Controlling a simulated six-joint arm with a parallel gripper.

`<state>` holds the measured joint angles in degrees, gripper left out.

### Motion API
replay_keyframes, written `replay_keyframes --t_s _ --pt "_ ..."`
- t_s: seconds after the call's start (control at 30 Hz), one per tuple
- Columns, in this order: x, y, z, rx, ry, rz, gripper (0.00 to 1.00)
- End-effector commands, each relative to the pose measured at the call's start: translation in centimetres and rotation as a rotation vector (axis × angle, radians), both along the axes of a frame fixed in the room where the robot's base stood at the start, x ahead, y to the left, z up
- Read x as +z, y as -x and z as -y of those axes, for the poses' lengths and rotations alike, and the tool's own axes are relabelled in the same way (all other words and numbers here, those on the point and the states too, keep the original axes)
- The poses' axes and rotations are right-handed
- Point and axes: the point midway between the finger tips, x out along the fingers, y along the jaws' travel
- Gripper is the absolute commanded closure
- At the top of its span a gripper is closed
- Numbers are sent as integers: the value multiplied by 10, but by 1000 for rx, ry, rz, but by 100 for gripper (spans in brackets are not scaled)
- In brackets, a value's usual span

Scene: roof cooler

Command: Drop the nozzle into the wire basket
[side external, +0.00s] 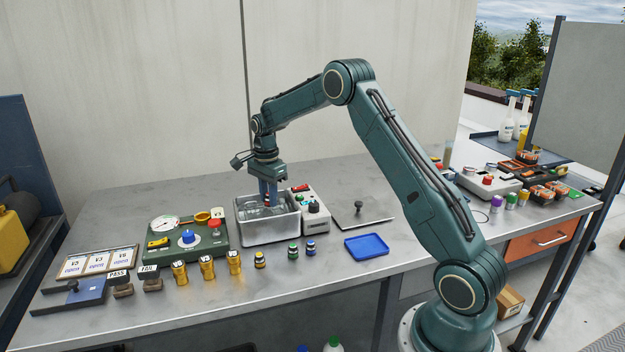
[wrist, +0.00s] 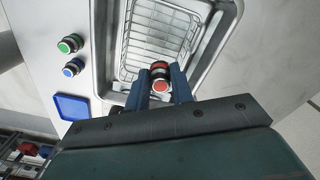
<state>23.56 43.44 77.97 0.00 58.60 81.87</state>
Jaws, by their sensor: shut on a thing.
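The nozzle (wrist: 160,83) shows in the wrist view as a small red and dark cylinder between the two blue fingers. My gripper (wrist: 160,76) is shut on it. In the side view my gripper (side external: 268,201) points down over the metal tank (side external: 267,231), with a bit of red showing at the fingers. The wire basket (wrist: 132,46) sits inside the tank, below the nozzle in the wrist view. The nozzle appears over the basket's near end. I cannot tell its exact height above the wires. The basket is only partly visible in the side view.
A control box (side external: 314,213) stands right of the tank, with a flat knobbed lid (side external: 358,211) beyond. A blue tray (side external: 366,246) and small capped bottles (side external: 293,251) lie in front. A green test unit (side external: 186,240) stands left, with several brass pieces (side external: 207,267) before it.

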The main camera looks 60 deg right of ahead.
Motion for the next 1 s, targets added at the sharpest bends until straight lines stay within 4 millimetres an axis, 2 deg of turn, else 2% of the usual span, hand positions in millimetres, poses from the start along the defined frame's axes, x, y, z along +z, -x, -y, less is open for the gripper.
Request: replay_keyframes --t_s 0.27,0.3,0.43,0.77,1.0 --pt "-1 0 0 0 0 0 100" --pt "-1 0 0 0 0 0 75" --pt "-1 0 0 0 0 0 51" --pt "0 0 0 0 0 0 51" --pt "12 0 0 0 1 2 51"
